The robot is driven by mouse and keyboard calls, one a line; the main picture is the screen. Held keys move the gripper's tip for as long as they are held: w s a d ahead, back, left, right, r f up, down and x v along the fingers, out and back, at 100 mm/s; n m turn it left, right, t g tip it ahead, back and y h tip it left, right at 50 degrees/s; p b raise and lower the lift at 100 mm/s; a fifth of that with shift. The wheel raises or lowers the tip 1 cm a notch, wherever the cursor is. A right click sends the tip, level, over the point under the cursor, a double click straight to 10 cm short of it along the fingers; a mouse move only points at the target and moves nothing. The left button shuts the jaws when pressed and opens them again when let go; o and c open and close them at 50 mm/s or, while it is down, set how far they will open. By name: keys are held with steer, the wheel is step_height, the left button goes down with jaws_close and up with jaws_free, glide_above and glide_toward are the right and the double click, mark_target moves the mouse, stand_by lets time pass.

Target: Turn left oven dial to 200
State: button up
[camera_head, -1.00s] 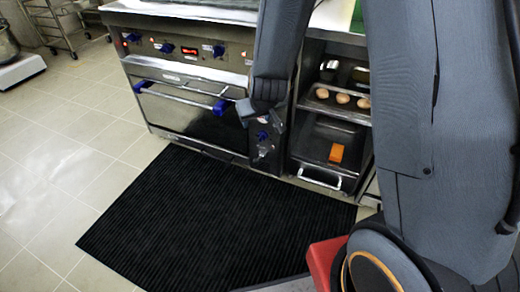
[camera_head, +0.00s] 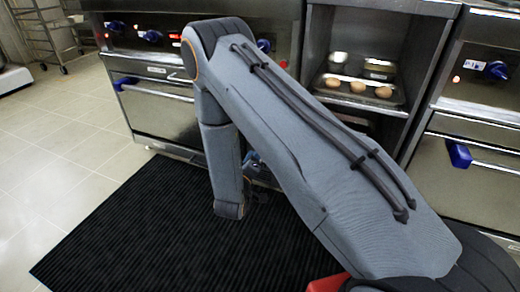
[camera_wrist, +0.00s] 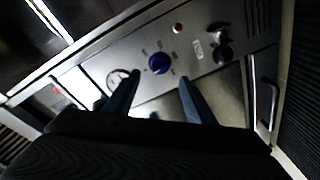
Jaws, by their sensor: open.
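In the wrist view a round blue dial (camera_wrist: 160,63) with small marks around it sits on a steel panel. My gripper (camera_wrist: 159,78) is open and empty. Its two fingers point toward the panel, one on each side of the dial in the picture. I cannot tell whether they touch anything. In the head view the left oven (camera_head: 158,112) stands at the left, partly behind my arm. My arm hides most of my gripper and of the side panel there. The dial's setting is too small to read.
A red light (camera_wrist: 177,28) and a dark knob (camera_wrist: 222,52) are on the same panel. A tray of round items (camera_head: 358,86) sits in the cabinet right of the left oven. A second oven (camera_head: 470,175) stands at the right. A black mat (camera_head: 120,235) covers the floor in front.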

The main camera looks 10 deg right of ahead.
steer(key=b+x, duration=0.3)
steer(key=x, duration=0.4)
steer(key=shift+w+d+f+h, duration=0.2)
steer(key=shift+w+h, duration=0.05)
steer(key=shift+h, duration=0.05)
steer(key=c, duration=1)
steer(key=shift+c, duration=0.2)
